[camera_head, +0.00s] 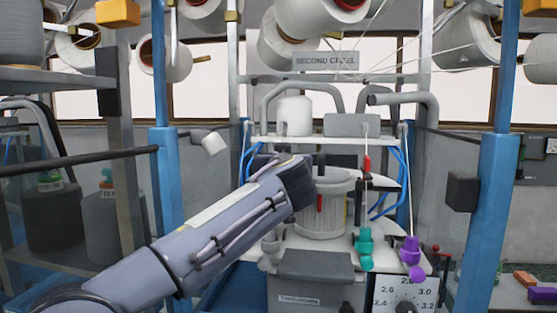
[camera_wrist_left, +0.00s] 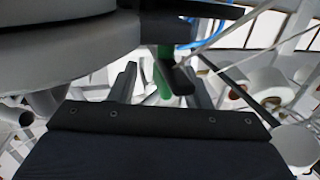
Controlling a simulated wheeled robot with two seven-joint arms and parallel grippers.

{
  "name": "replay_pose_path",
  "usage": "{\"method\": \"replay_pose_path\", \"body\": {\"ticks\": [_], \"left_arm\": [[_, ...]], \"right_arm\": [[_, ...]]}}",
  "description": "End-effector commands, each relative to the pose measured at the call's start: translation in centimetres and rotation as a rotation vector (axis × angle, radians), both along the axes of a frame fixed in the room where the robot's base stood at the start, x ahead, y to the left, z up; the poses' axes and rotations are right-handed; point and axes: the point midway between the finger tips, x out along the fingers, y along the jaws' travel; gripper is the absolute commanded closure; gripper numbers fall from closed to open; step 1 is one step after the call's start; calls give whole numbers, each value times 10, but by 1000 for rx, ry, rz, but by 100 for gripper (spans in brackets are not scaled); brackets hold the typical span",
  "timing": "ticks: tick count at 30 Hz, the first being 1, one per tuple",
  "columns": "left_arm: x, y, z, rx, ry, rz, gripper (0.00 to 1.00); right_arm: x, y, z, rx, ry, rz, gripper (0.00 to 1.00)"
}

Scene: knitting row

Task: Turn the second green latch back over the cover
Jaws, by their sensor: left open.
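My left arm comes in from the left in the head view and ends at the white cylindrical machine head (camera_head: 340,222); its fingers are hidden there behind my own wrist. In the left wrist view my left gripper (camera_wrist_left: 162,72) is open, with a dark finger on each side. A green part (camera_wrist_left: 163,54), which looks like a green latch, shows between and beyond the fingers, beside a grey rounded body (camera_wrist_left: 70,50). I cannot tell whether a finger touches it. Which latch it is, and how it lies on the cover, cannot be made out. My right gripper is not in view.
A teal spool (camera_head: 364,248) and a purple spool (camera_head: 410,250) stand right of the machine head. A dial (camera_head: 408,292) and a grey takedown box (camera_head: 315,280) are below. Blue posts (camera_head: 492,180) flank the machine. Yarn cones (camera_head: 316,15) and taut threads are overhead.

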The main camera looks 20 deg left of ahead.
Motion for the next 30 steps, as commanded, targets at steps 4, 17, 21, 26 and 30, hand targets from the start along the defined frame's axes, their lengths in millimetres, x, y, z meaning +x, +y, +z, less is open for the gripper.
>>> {"method": "replay_pose_path", "body": {"ticks": [4, 17, 21, 26, 30], "left_arm": [[0, 0, 0, 0, 0, 1, 56], [-49, -28, -3, 0, -2, -2, 56], [-63, -37, -1, 0, -1, -2, 56], [-68, -39, 0, 0, 0, 0, 56], [-68, -39, 0, 0, 0, 1, 56]], "right_arm": [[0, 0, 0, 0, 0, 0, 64], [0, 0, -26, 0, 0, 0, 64], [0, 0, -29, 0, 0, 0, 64], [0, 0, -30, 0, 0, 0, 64], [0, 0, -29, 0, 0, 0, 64]]}}
